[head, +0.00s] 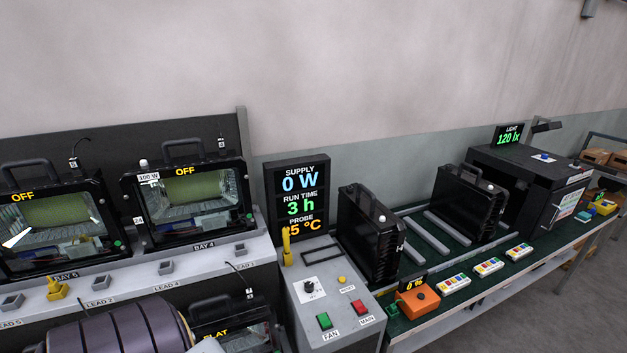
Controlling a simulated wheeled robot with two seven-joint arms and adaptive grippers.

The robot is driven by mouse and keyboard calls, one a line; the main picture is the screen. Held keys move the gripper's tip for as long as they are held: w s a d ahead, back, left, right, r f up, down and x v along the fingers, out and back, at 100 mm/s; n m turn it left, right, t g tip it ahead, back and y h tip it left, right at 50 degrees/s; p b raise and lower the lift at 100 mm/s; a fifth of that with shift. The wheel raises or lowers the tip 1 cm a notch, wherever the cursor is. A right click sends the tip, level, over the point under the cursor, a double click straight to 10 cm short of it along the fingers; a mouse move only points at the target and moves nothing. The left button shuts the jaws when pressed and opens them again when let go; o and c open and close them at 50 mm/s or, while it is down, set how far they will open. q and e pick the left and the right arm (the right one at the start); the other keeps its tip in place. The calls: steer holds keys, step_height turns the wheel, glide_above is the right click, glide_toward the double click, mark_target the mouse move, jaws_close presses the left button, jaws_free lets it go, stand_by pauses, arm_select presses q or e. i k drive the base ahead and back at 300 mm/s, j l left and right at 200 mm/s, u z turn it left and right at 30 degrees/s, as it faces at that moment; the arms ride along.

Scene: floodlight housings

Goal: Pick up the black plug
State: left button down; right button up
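I cannot pick out a black plug with certainty. Thin dark leads with small tags show above the left floodlight (75,152), above the second floodlight (221,142) and near the LEAD 3 label (245,266). A small dark piece (249,294) at the end of that last lead is too small to identify. A yellow plug (57,290) stands on the grey lead shelf (130,283), among small grey sockets. A dark arm link of mine covers the bottom left. Neither gripper shows.
Both bay floodlights read OFF. A grey control box (345,318) with green and red switches stands beside the SUPPLY display (298,196). Black finned housings (372,232) sit on the green bench right. An orange meter (418,301) is at its front edge.

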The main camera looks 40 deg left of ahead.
mark_target(249, 295)
steer(key=u, duration=1.55)
